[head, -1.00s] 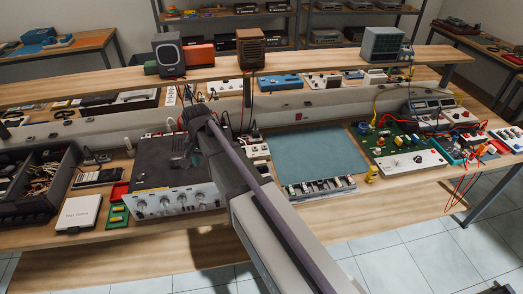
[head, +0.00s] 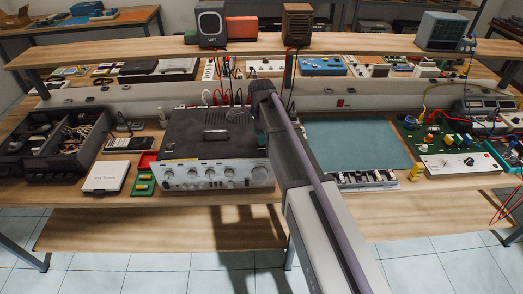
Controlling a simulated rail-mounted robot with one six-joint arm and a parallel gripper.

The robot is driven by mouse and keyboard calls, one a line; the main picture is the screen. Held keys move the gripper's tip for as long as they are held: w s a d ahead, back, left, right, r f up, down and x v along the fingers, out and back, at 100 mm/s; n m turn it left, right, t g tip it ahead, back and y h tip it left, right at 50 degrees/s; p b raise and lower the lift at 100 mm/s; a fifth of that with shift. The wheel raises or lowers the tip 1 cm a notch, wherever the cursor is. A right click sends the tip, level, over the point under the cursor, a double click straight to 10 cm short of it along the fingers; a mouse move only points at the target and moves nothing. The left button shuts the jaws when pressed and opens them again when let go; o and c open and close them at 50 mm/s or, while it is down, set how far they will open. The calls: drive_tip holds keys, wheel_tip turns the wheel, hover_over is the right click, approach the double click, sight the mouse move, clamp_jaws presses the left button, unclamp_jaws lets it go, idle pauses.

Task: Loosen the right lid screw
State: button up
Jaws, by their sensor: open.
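The hi-fi amplifier (head: 223,176) sits on the bench left of centre, with a black lid (head: 180,130) and a silver front with several knobs. The lid screws are too small to make out. My arm comes in from the lower right and covers the area beside the amplifier's right side. My gripper (head: 262,90) is at the dark far end of the arm, by the lid's back right corner in the picture. Its fingers are not distinct, and no held object shows.
A teal mat (head: 355,144) lies right of the arm, with a strip of parts (head: 365,180) before it. A green circuit board (head: 436,136) is farther right. A black parts bin (head: 60,165), a white box (head: 106,177) and green-red trays (head: 144,183) stand left. A shelf (head: 130,47) runs behind.

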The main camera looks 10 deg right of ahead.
wheel_tip(320, 180, down, 3)
drive_tip(key=shift+b, duration=0.7)
drive_tip(key=shift+r, duration=0.15)
clamp_jaws()
